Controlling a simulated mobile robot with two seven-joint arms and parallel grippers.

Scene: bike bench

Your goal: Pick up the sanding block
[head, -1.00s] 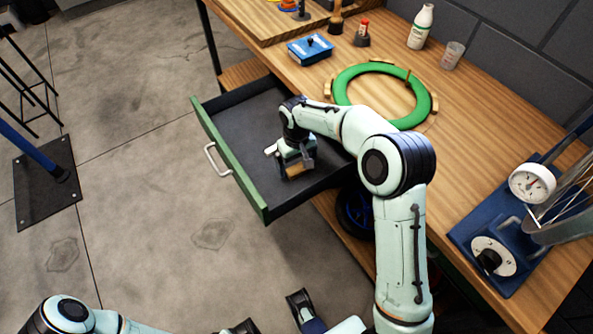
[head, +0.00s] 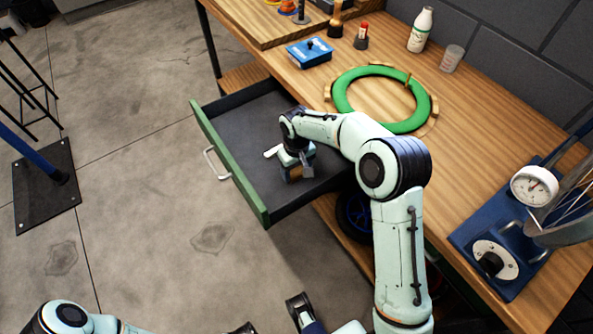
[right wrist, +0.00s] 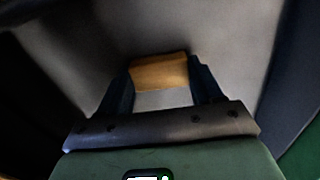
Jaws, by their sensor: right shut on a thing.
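The sanding block (head: 294,174) is a small tan block inside the open drawer, mostly hidden by my right gripper in the head view. My right gripper (head: 297,168) points down into the drawer and is shut on the block. In the right wrist view, the tan block (right wrist: 160,72) sits between the two dark fingers (right wrist: 162,84), with a paler strip along its near side. Whether the block touches the drawer floor is hard to tell. My left gripper (head: 270,312) is partly cut off at the bottom edge, its dark fingertips apart and empty, away from the drawer.
The drawer (head: 245,115) has a green front with a pale handle (head: 217,164); its dark floor is otherwise clear. Above it, the wooden bench (head: 470,120) holds a green ring (head: 343,90), blue box (head: 310,52), white bottle (head: 420,30), cup (head: 452,58) and blue gauge stand (head: 490,245).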

